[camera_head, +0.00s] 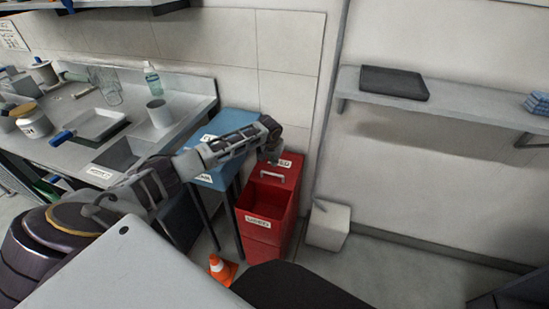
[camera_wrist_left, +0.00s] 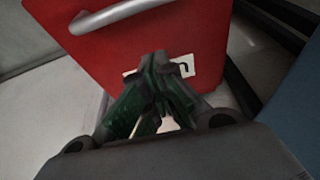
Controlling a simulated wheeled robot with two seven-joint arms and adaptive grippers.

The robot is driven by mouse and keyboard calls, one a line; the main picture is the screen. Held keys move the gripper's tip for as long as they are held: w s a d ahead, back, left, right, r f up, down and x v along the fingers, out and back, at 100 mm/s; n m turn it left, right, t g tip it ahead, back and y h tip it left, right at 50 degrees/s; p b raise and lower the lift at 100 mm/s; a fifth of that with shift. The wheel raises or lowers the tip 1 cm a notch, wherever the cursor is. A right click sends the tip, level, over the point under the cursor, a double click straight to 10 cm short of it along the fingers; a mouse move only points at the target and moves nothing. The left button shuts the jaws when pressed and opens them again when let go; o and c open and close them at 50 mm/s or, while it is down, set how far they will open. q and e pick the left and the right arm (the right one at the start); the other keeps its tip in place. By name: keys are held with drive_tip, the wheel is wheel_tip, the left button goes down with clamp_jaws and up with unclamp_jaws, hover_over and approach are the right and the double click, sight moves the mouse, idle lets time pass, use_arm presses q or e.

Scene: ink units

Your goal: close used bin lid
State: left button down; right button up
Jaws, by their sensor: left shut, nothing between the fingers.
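The red used bin (camera_head: 263,235) stands on the floor right of the blue table, with a white label on its front. Its lid (camera_head: 287,180) is raised at the back, and the dark inside of the bin shows in front of it. The lid carries a silver handle and a white label. In the left wrist view the red lid (camera_wrist_left: 195,35) fills the top, its handle (camera_wrist_left: 120,14) at upper left. My left gripper (camera_head: 274,157) is shut and empty at the lid's label; I cannot tell whether it touches. The right gripper is not in view.
A blue table (camera_head: 238,120) stands close left of the bin. An orange cone (camera_head: 222,270) is on the floor in front, and a white box (camera_head: 328,226) stands to the right.

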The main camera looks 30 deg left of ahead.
sight(274, 171)
use_arm(q)
drive_tip(key=shift+x, duration=0.85)
drive_tip(key=shift+s+d+r, duration=0.15)
drive_tip(key=shift+s+d, duration=0.05)
drive_tip(key=shift+s, duration=0.6)
drive_tip(key=shift+s+d+r, duration=0.1)
drive_tip(key=shift+s+d, duration=0.05)
drive_tip(key=shift+s, duration=0.55)
drive_tip(key=shift+s+d+r, duration=0.1)
drive_tip(key=shift+s, duration=0.35)
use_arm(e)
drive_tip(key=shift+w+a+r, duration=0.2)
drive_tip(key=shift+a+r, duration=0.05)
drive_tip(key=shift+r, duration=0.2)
use_arm(q)
drive_tip(key=shift+s, duration=0.1)
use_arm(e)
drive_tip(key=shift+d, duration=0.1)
